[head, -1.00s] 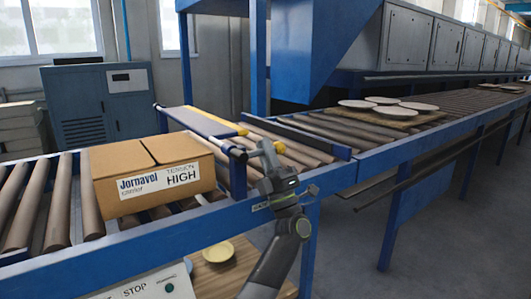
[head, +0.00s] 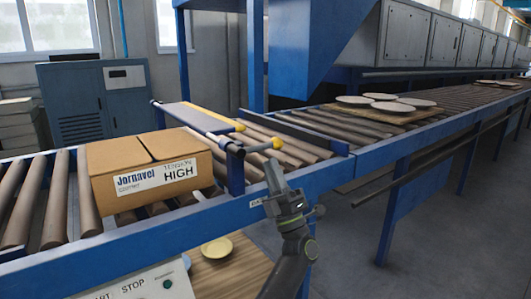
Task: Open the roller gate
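The roller gate (head: 196,116) shows in the head view as a flat grey-blue panel with a yellow edge, lying across the conveyor beside the cardboard box. A short dark handle bar with a yellow knob (head: 277,143) sticks out at its near end, above a blue post (head: 236,174).
A cardboard box (head: 150,172) sits on the rollers left of the gate. Plates (head: 383,97) lie on a board on the right conveyor. A control panel (head: 150,286) and a wooden surface with a yellow plate (head: 216,250) are below the blue rail (head: 130,244).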

